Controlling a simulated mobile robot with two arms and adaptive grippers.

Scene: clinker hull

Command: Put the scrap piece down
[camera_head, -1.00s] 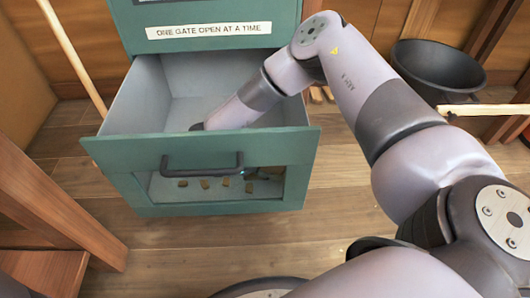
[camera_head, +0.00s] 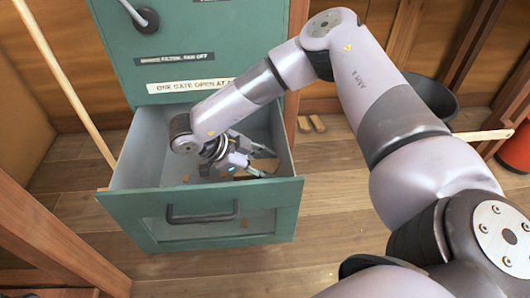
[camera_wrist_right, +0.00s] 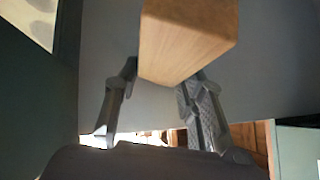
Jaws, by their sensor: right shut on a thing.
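My right gripper (camera_head: 268,163) is inside the open green drawer (camera_head: 200,207), its fingers pointing right. It is shut on the scrap piece, a brown wooden block (camera_head: 263,166) that shows partly between its fingers. In the right wrist view, the pale brown wooden block (camera_wrist_right: 187,40) fills the top middle, between the two grey fingers (camera_wrist_right: 155,105). I cannot tell whether the block touches the drawer floor. My left gripper is out of view.
The drawer belongs to a green cabinet (camera_head: 190,60) with labels and a dark knob. A black bowl (camera_head: 432,97) stands at the right back, near a red object (camera_head: 518,150). Small wood bits (camera_head: 312,123) lie on the floor right of the cabinet. Floor in front of the drawer is mostly clear.

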